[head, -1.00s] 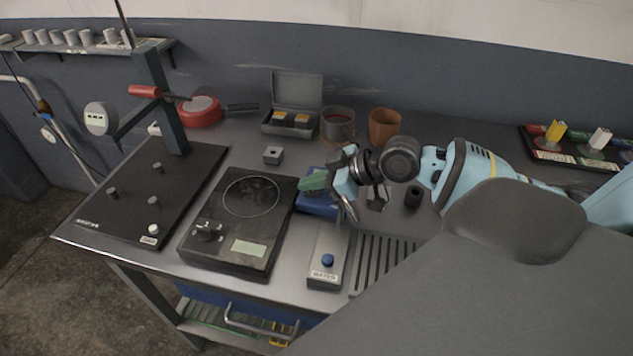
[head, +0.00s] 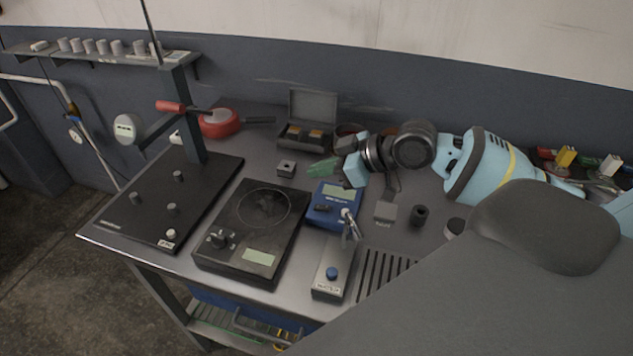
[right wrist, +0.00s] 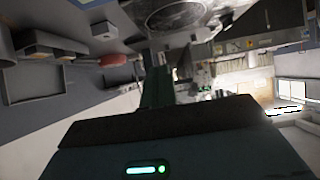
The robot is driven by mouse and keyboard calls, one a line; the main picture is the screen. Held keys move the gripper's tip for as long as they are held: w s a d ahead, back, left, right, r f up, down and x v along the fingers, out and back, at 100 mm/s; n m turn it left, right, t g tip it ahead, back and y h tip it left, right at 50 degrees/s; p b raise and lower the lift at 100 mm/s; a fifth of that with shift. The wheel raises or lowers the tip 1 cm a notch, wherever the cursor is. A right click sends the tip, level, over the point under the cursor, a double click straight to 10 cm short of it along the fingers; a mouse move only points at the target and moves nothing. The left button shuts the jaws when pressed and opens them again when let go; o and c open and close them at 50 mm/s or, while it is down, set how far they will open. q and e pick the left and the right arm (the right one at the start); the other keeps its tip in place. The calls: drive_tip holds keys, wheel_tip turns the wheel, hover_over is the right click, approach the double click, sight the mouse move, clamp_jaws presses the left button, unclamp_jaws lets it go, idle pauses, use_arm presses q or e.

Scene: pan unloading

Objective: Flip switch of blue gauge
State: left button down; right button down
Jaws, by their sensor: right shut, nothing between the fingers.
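The blue gauge (head: 323,214) is a blue box with a pale display (head: 340,191), lying on the metal bench right of the black scale. A shiny metal piece (head: 350,224) stands at its front right corner; I cannot tell whether it is the switch. My right gripper (head: 321,169) has green fingers, shut and empty, pointing left just behind and above the gauge, apparently not touching it. Its fingers (right wrist: 157,85) also show in the right wrist view. The gauge's switch position is too small to tell. My left gripper is not in view.
A black scale (head: 215,255) stands left of the gauge, and a grey box with a blue button (head: 331,285) in front. A small block (head: 286,168), an open grey case (head: 313,105) and a red pan (head: 220,123) are behind. A black stand (head: 150,215) is far left.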

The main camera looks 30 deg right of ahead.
wheel_tip(320, 180, up, 5)
drive_tip(key=s+d, duration=0.2)
drive_tip(key=shift+s, duration=0.4)
drive_tip(key=shift+a, duration=0.1)
